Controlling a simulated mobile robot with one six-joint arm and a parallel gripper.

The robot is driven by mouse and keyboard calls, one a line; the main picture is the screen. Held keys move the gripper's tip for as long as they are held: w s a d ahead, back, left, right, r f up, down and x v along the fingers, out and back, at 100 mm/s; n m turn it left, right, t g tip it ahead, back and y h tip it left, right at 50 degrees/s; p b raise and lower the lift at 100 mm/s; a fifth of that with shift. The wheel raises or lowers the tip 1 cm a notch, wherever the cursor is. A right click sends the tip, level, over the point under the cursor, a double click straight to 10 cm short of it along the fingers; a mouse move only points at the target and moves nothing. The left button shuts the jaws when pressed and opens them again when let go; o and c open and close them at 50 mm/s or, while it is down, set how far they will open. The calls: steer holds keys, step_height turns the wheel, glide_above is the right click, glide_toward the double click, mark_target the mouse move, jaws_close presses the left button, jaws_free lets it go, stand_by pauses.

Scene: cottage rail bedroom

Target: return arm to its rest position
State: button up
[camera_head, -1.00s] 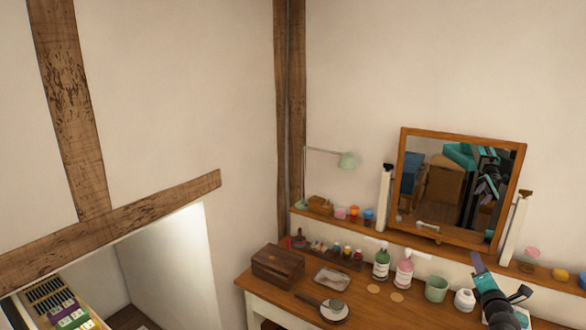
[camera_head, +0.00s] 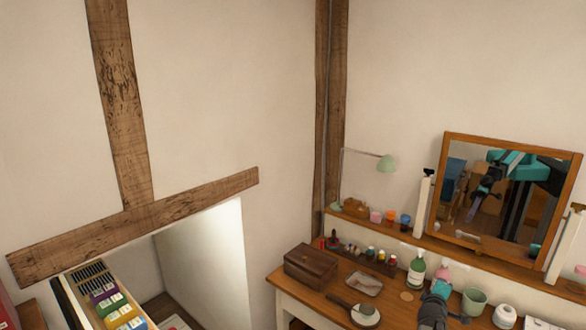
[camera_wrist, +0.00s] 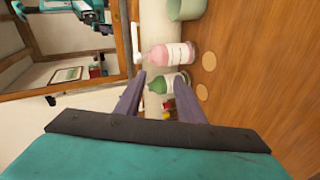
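My gripper (camera_wrist: 160,92) shows in the wrist view as two purple-grey fingers with a gap between them, and nothing is held. Beyond the fingertips are a green pump bottle (camera_wrist: 168,83) and a pink pump bottle (camera_wrist: 168,54) on the dresser. In the head view my arm rises from the lower right edge, in front of the dresser (camera_head: 330,290) and close to the pink bottle (camera_head: 443,272) in the picture. The fingers are not clear there. The green bottle (camera_head: 416,272) stands left of the arm.
A wooden box (camera_head: 311,264), a small tray (camera_head: 365,284), a green cup (camera_head: 474,300) and a white jar (camera_head: 504,316) stand on the dresser. A timber-edged wall opening is at left.

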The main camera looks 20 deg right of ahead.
steer(key=w+a+f+m+g+y, duration=0.25)
steer(key=a+f, duration=0.35)
steer(key=a, duration=0.6)
steer(key=w+a+f+m+g+y, duration=0.1)
steer(key=a+f+m+g+y, duration=0.15)
steer(key=a+f, duration=0.75)
steer(key=s+a+f+g+y, duration=0.1)
steer(key=s+a+y, duration=0.15)
steer(key=a, duration=0.75)
steer(key=s+a+f+m+g+y, duration=0.15)
steer(key=s+a, duration=0.25)
steer(key=a, duration=0.6)
steer(key=s+a+f+g+y, duration=0.1)
steer(key=s+a+g, duration=0.15)
steer(key=a, duration=0.75)
steer(key=s+f+g+b, duration=0.5)
steer(key=s+f+b, duration=0.5)
steer(key=s+f, duration=1.6)
step_height(320, 180, down, 2)
steer(key=shift+s+d, duration=0.3)
steer(key=shift+c, duration=0.5)
steer(key=shift+d, duration=0.1)
